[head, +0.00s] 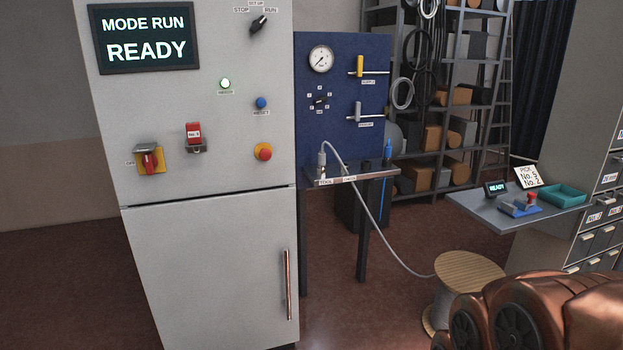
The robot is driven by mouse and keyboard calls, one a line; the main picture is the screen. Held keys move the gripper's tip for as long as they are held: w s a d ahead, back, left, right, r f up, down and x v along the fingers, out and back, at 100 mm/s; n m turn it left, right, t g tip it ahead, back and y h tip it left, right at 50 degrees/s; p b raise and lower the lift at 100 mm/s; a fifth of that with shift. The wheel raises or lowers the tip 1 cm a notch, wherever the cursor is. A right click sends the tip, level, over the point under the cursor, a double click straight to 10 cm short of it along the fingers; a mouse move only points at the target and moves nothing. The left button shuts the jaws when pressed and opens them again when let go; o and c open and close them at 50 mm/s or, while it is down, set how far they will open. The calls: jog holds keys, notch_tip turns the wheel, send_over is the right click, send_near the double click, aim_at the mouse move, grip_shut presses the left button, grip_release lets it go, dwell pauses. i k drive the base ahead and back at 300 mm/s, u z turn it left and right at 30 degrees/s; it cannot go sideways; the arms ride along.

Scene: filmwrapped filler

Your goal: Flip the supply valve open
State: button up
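A blue panel (311,95) right of the grey cabinet carries two lever valves. The upper valve (360,67) has a yellow lever standing upright across a pale horizontal pipe. The lower valve (358,112) has a grey lever, also upright across its pipe. Each has a small label beneath it, too small to read surely, so I cannot tell for certain which is the supply valve. My copper-coloured arm shows at the lower right, well away from the panel; my gripper is out of view.
A narrow shelf (379,171) juts out below the panel, with a hose (385,238) running from it toward a wooden spool (468,268). The cabinet (220,245) stands at left, a side table (470,203) at right. Floor before the panel is open.

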aim_at(360, 60)
jog(key=i, duration=0.9)
jog(key=u, duration=2.75)
jog(key=k, duration=0.45)
jog(key=z, duration=2.9)
jog(key=i, duration=1)
jog(key=u, duration=0.75)
jog(key=i, duration=0.85)
jog(key=u, duration=0.9)
